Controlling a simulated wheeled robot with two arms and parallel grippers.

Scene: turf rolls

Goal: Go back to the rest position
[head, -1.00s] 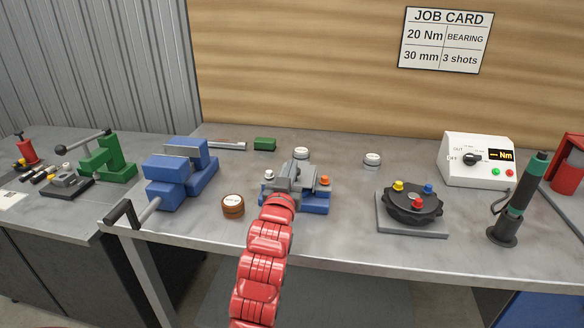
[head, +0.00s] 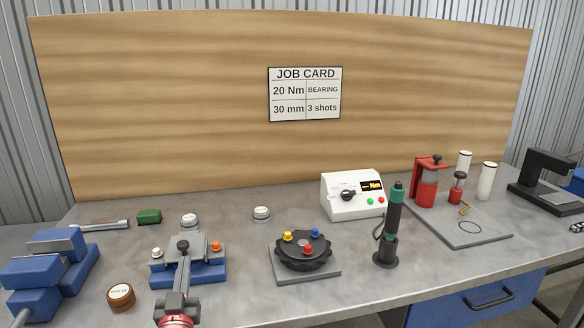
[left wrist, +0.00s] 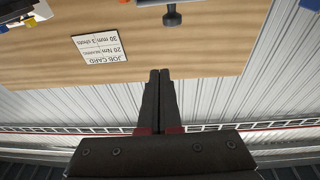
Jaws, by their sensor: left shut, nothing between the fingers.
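My left gripper (head: 182,268) shows at the bottom left of the head view, with a bit of the red arm below it. It overlaps a blue fixture (head: 205,273) with a white and an orange knob; whether it touches the fixture is unclear. In the left wrist view my left gripper (left wrist: 159,74) has its two dark fingers together, with nothing between them. That view is upside down and shows the job card (left wrist: 100,48) on the wood board. My right gripper is in neither view.
On the bench stand a blue vise (head: 45,270), a brown round tin (head: 121,297), a black round fixture (head: 303,252), a white meter box (head: 353,196) and a green-black upright tool (head: 392,222). Red tools (head: 427,185) stand farther right. Bare bench (head: 235,235) lies between.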

